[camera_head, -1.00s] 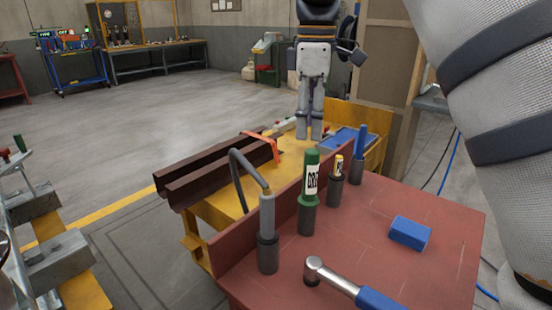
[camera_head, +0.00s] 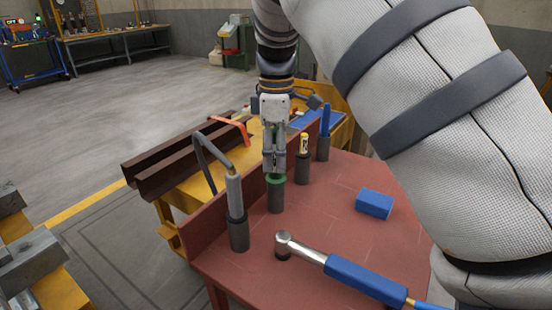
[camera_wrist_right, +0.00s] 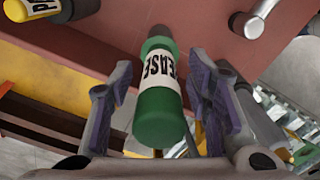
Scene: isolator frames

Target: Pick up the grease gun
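A green cylinder (camera_head: 276,181) stands upright in a dark holder (camera_head: 276,200) on the red bench. In the right wrist view this green cylinder (camera_wrist_right: 162,112) has a white label reading "EASE", its first letters hidden. A grey cylinder with a curved black hose (camera_head: 234,192) stands in another holder to its left; I cannot tell by label which one is the grease gun. My right gripper (camera_head: 274,168) points down over the green cylinder. In the right wrist view its fingers (camera_wrist_right: 162,80) are open on both sides of it, with gaps visible. My left gripper is not in view.
The red bench (camera_head: 330,222) also holds a yellow-topped cylinder (camera_head: 303,160), a blue-handled tool (camera_head: 325,128), a blue block (camera_head: 374,204) and a blue-handled hammer-like tool (camera_head: 345,276). Dark beams (camera_head: 180,160) lie on a yellow table behind.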

